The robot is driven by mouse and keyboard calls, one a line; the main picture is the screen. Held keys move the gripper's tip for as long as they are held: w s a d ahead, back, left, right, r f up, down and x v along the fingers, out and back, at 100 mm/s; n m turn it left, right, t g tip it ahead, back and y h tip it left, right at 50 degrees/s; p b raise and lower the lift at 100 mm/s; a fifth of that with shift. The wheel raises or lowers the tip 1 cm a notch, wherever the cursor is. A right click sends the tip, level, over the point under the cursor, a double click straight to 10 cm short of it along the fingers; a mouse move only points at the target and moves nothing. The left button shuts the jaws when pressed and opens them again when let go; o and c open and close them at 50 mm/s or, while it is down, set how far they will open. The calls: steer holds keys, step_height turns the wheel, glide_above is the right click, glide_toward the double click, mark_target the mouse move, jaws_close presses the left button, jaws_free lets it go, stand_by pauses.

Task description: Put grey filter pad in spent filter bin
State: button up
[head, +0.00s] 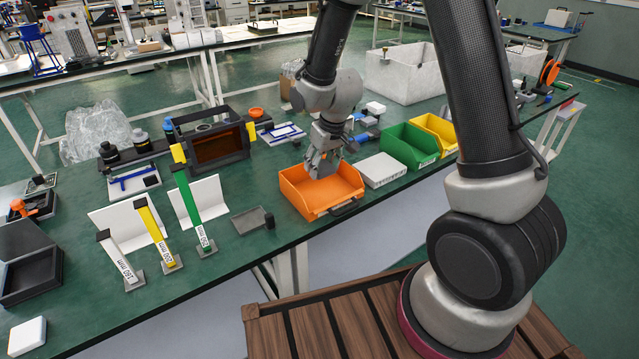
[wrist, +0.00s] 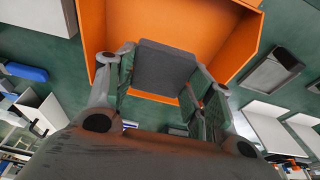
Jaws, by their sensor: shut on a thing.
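My gripper (head: 323,166) is shut on the grey filter pad (wrist: 165,68), a flat dark-grey square that shows between the two fingers in the wrist view. The pad cannot be made out clearly in the head view. The gripper points down into the opening of the orange bin (head: 316,207), which is on the green bench and looks like the spent filter bin; no readable label shows. The orange bin also fills the top of the wrist view (wrist: 91,25), with the pad over its interior. I cannot tell whether the pad touches the bin.
A white box (head: 382,170) stands close to the right of the orange bin, then a green bin (head: 409,146) and a yellow bin (head: 436,131). A small grey tray (head: 249,221) lies to the left. Upright labelled gauges, such as the green one (head: 190,208), stand further left.

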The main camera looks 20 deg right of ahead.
mark_target(320, 192)
step_height(320, 192, down, 7)
steer(key=shift+f, duration=0.1)
stand_by(0.4)
steer(key=o, duration=0.7)
steer(key=shift+f, duration=0.1)
steer(key=s+d+r+m, duration=0.1)
steer(key=s+d+r, duration=0.2)
steer(key=r, duration=0.7)
steer(key=s+d+r, duration=0.3)
steer(key=s+r, duration=0.1)
steer(key=r, duration=0.6)
steer(key=s+d+r+m, duration=0.1)
steer(key=s+d+r, duration=0.2)
steer(key=s, duration=0.3)
steer(key=s+d+r+t, duration=0.1)
steer(key=s+d+r, duration=0.2)
steer(key=s+r, duration=0.2)
steer(key=s+d+r+m+h, duration=0.1)
steer(key=s+d+r, duration=0.2)
steer(key=s, duration=0.6)
steer(key=shift+s+r+m, duration=0.1)
steer(key=shift+r+m, duration=0.2)
steer(key=shift+r, duration=0.45)
